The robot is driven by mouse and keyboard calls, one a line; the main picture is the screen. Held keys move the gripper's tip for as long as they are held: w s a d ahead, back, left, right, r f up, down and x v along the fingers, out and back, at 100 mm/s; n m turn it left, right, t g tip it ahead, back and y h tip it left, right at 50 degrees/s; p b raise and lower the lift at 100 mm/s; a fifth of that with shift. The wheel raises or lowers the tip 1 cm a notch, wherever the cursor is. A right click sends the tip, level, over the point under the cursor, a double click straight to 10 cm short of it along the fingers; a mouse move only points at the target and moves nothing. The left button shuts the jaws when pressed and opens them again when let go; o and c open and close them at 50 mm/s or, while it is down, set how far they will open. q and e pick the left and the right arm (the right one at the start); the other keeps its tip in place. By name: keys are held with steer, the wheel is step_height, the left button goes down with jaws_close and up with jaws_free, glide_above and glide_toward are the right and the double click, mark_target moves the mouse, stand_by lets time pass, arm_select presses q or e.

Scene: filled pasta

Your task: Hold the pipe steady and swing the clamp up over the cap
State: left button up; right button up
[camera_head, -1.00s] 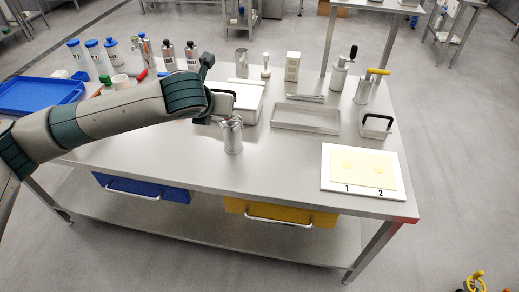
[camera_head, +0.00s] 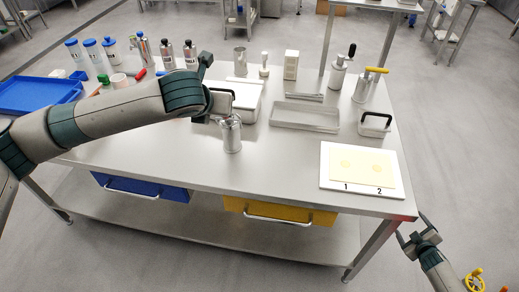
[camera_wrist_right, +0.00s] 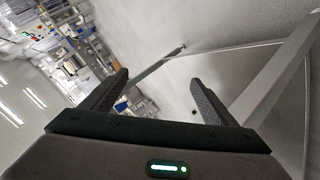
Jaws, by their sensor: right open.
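My right gripper (camera_head: 414,228) is open and empty off the table's near right corner. No cap is clearly visible. My left gripper (camera_head: 213,116) is at the metal canister (camera_head: 232,137) on the table; the wrist hides its fingers, so I cannot tell if it grips.
The steel table (camera_head: 270,170) holds a blue tray (camera_head: 40,95), several bottles, a shallow metal tray (camera_head: 305,117), two handled metal cylinders (camera_head: 338,78) and a white board (camera_head: 328,178) with dough. A red-marked corner (camera_head: 403,219) lies near my right gripper. The floor right of the table is mostly clear.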

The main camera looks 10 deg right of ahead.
steer(key=w+d+r+n+t, duration=0.15)
steer(key=w+d+r, duration=0.25)
steer(key=w+r, duration=0.45)
steer(key=w+d+r+t, duration=0.25)
steer(key=w+r, duration=0.25)
steer(key=r, duration=0.7)
steer(key=w+a+r+n+t+y, duration=0.1)
steer(key=w+a+r+t, duration=0.1)
steer(key=w+a+r, duration=0.45)
steer(key=w+a+r+n+t+y, duration=0.1)
steer(key=w+a+r+n, duration=0.15)
steer(key=w+r, duration=0.65)
steer(key=s+a+m+y, duration=0.2)
steer(key=a+y, duration=0.3)
steer(key=a, duration=1.9)
steer(key=s+a+f+m+g+y, duration=0.1)
steer(key=s+a, duration=0.4)
steer(key=a, duration=1)
steer(key=s+a+f+m+g+y, duration=0.1)
steer(key=s+a+y, duration=0.3)
steer(key=a, duration=1.1)
steer(key=shift+s+a+m+y, duration=0.35)
steer(key=shift+s+m, duration=0.3)
steer(key=shift+m, duration=0.25)
